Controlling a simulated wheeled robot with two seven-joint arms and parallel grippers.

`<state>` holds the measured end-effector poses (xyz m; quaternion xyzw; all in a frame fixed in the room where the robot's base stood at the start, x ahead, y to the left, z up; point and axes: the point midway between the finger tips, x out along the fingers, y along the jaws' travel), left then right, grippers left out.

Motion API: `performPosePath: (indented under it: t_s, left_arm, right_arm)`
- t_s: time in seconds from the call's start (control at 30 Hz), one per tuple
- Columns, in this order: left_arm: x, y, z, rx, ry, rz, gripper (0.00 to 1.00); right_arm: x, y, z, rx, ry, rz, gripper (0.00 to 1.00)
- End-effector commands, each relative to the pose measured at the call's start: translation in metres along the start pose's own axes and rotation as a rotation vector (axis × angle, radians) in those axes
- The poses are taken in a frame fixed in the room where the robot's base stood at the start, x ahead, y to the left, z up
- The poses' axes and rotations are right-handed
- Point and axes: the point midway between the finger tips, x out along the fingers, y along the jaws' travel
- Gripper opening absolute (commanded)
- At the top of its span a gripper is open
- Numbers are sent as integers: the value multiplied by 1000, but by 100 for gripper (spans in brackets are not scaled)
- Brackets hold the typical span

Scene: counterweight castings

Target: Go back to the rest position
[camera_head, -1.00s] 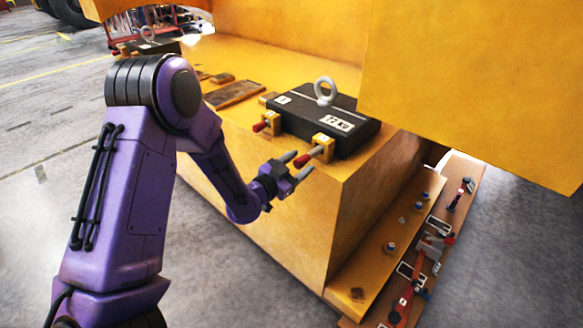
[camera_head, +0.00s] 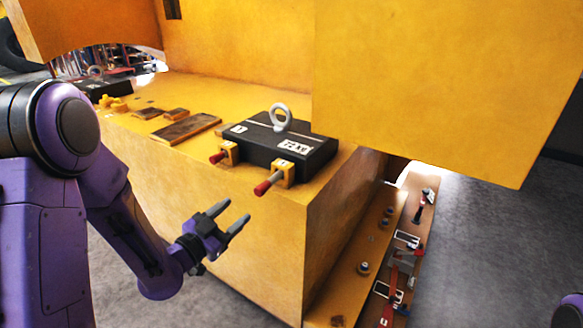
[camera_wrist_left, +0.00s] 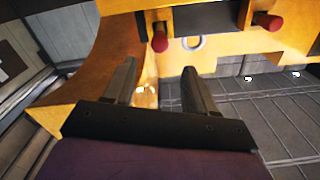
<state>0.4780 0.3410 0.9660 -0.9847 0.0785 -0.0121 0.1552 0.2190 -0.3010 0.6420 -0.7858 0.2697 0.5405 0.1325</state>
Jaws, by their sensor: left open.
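My left gripper (camera_head: 232,216) is open and empty in the head view. It hangs in the air in front of the yellow block's front face, below and left of the near red-tipped handle (camera_head: 268,185). In the left wrist view its two fingers (camera_wrist_left: 160,85) stand apart with nothing between them. A black casting (camera_head: 280,142) with a grey lifting ring (camera_head: 281,117) and white labels sits on the yellow ledge (camera_head: 190,92). A second red-tipped handle (camera_head: 221,156) is at its left. A small purple part at the lower right edge may be my right arm; its gripper is not shown.
A large yellow overhang (camera_head: 440,90) fills the upper right. A flat brown plate (camera_head: 186,129) and smaller pieces lie on the ledge. Another black casting (camera_head: 104,90) stands farther back. Tools lie on a low board (camera_head: 412,240) at the right. Grey floor (camera_head: 480,250) is clear beyond.

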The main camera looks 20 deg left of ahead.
Motion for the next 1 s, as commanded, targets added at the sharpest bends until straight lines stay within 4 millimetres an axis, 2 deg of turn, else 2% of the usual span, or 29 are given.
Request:
performPosePath:
  t_s: [0.17, 0.3, 0.37, 0.47, 0.5, 0.57, 0.6, 0.67, 0.7, 0.83, 0.9, 1.0]
  left_arm:
    - [0, 1, 2, -42, -8, 4, 56]
    - [2, -13, 24, -247, -125, -118, 56]
    - [0, -8, 48, -355, -218, -185, 56]
    - [-19, 16, 107, -523, -423, -301, 56]
    - [-31, 29, 131, -576, -506, -346, 56]
    - [-55, 50, 165, -641, -630, -413, 56]
    - [-74, 66, 186, -673, -714, -456, 56]
    - [-107, 91, 216, -705, -843, -515, 56]
    - [-132, 107, 233, -714, -925, -547, 56]
    - [-202, 153, 268, -681, -1140, -573, 56]
    - [-227, 169, 276, -664, -1209, -547, 56]
    - [-247, 176, 283, -647, -1260, -540, 56]
  right_arm:
    - [0, 0, 0, 0, 0, 0, 62]
    - [0, 0, 0, 0, 0, 0, 62]
    - [0, 0, 0, 0, 0, 0, 62]
    - [0, 0, 0, 0, 0, 0, 62]
    - [0, 0, 0, 0, 0, 0, 62]
    - [0, 0, 0, 0, 0, 0, 62]
    - [0, 0, 0, 0, 0, 0, 62]
    - [0, 0, 0, 0, 0, 0, 62]
    - [0, 0, 0, 0, 0, 0, 62]
    - [0, 0, 0, 0, 0, 0, 62]
    - [0, 0, 0, 0, 0, 0, 62]
    - [0, 0, 0, 0, 0, 0, 62]
